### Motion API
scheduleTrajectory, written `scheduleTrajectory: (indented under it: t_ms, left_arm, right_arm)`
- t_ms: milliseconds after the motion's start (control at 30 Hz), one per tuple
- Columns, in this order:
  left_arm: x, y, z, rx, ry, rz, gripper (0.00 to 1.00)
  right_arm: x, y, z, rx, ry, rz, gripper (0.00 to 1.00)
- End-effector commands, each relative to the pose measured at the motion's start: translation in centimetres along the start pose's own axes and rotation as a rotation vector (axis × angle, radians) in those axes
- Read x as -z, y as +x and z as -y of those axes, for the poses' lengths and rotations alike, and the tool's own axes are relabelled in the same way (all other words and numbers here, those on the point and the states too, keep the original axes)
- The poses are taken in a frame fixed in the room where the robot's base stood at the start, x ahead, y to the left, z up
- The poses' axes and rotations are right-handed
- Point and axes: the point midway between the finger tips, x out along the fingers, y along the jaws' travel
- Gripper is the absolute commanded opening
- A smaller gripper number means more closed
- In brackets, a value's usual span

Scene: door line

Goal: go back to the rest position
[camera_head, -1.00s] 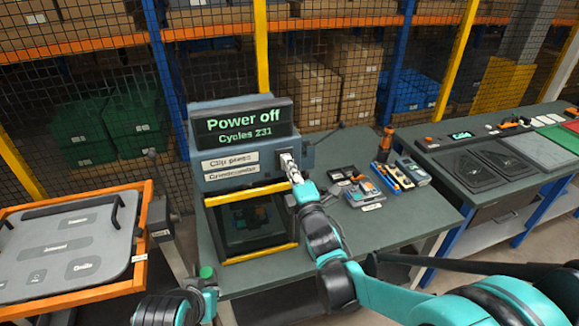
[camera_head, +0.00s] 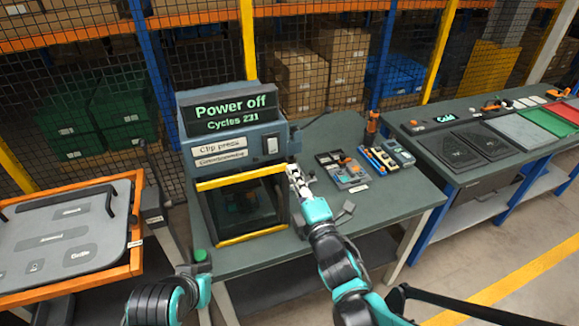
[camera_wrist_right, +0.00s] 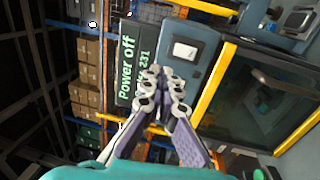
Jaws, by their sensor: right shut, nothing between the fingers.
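My right gripper (camera_head: 296,178) is shut and empty, in front of the right side of the clip press (camera_head: 232,148) and below its white rocker switch (camera_head: 271,146). It is apart from the switch. The press display (camera_head: 233,108) reads "Power off" and "Cycles 231". In the right wrist view the shut fingers (camera_wrist_right: 157,75) point toward the press, with the switch (camera_wrist_right: 186,50) beyond them and the dark press window (camera_wrist_right: 262,95) at right. My left arm shows at the bottom left of the head view, but its gripper fingers cannot be made out.
The bench (camera_head: 390,195) carries a tray of small parts (camera_head: 342,168) and tools right of my right gripper. An orange-framed panel (camera_head: 65,240) stands at left. Another bench with dark pads (camera_head: 485,143) is at right. A mesh fence (camera_head: 330,60) closes the back. Floor is clear at lower right.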

Motion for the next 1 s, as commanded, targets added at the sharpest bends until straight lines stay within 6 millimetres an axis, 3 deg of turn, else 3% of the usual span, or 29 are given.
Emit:
scheduleTrajectory:
  t_ms: [500,667,767,833,1000]
  left_arm:
    - [0.0,0.1,0.0,0.0,0.0,0.0,0.0]
    - [-0.9,1.4,0.0,0.0,0.0,0.0,0.0]
    - [-2.1,3.0,0.0,0.0,0.0,0.0,0.0]
    - [-3.0,4.2,0.0,0.0,0.0,0.0,0.0]
    - [-4.7,6.6,0.0,0.0,0.0,0.0,0.0]
  right_arm:
    - [-0.1,-0.2,0.1,0.004,0.006,0.004,0.0]
    - [-3.0,-1.5,2.8,0.106,0.175,0.099,0.0]
    - [-6.3,-4.3,6.7,0.236,0.427,0.249,0.0]
    - [-8.3,-7.4,9.9,0.331,0.639,0.386,0.0]
    - [-10.0,-16.2,16.8,0.504,1.12,0.735,0.0]
